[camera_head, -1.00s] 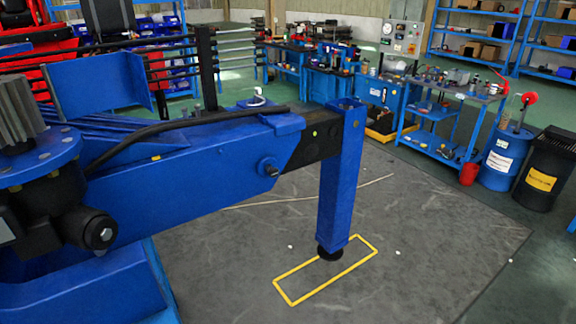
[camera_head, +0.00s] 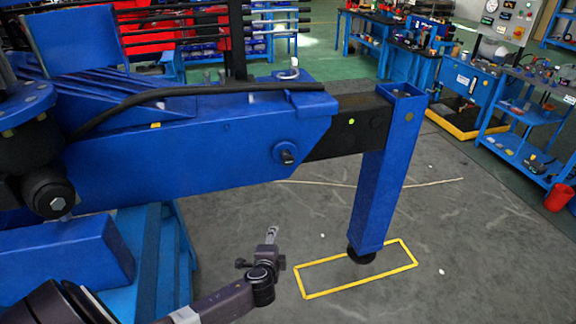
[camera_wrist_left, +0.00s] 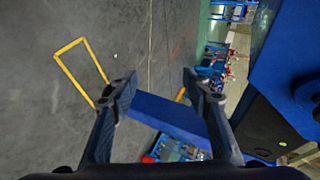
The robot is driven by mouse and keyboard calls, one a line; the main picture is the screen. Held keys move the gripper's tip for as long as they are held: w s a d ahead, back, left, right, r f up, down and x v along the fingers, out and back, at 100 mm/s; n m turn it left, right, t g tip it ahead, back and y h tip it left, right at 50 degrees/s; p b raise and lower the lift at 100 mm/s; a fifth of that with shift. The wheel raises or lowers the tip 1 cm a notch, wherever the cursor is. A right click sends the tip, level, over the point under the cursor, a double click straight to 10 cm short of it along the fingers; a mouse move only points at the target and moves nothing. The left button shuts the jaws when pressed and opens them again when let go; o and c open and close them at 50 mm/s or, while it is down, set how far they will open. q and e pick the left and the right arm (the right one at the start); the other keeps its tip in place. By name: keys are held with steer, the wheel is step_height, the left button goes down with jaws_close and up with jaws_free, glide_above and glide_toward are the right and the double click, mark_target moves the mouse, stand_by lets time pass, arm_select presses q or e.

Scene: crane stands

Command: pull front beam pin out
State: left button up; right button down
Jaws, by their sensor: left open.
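The crane's blue outrigger beam (camera_head: 200,150) runs across the head view, with a black inner beam (camera_head: 345,125) coming out of its end. A pale pin with a bent handle (camera_head: 291,70) stands upright in the top of the beam near that end. A blue leg (camera_head: 383,180) hangs from the inner beam. My left gripper (camera_head: 271,234) is below the beam and left of the leg, well apart from the pin. In the left wrist view its fingers (camera_wrist_left: 158,86) are spread and empty, with the blue leg (camera_wrist_left: 165,115) beyond them. I cannot make out the pin there. My right gripper is not seen.
A yellow rectangle (camera_head: 340,290) is marked on the grey floor under the leg's black foot (camera_head: 361,256). A round boss (camera_head: 287,155) sticks out of the beam's side. A black hose (camera_head: 180,95) lies along the beam's top. Blue workbenches (camera_head: 525,125) stand at the back right.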

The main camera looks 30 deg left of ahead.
mark_target(288, 162)
arm_select(q)
steer(key=w+r+m+t+y, duration=0.1)
steer(key=w+r+t, duration=0.2)
steer(key=r, duration=0.9)
steer(key=w+r+t+y, duration=0.1)
steer(key=w+r+t, duration=0.15)
steer(key=r, duration=0.85)
steer(key=shift+g, duration=0.25)
steer(key=x, duration=0.6)
steer(key=shift+w+r, duration=0.3)
steer(key=shift+w, duration=0.05)
steer(key=shift+w+a+p, duration=0.2)
steer(key=shift+w+p, duration=0.1)
steer(key=shift+w, duration=0.2)
steer(key=shift+c, duration=0.4)
steer(key=shift+f, duration=0.1)
jaws_close()
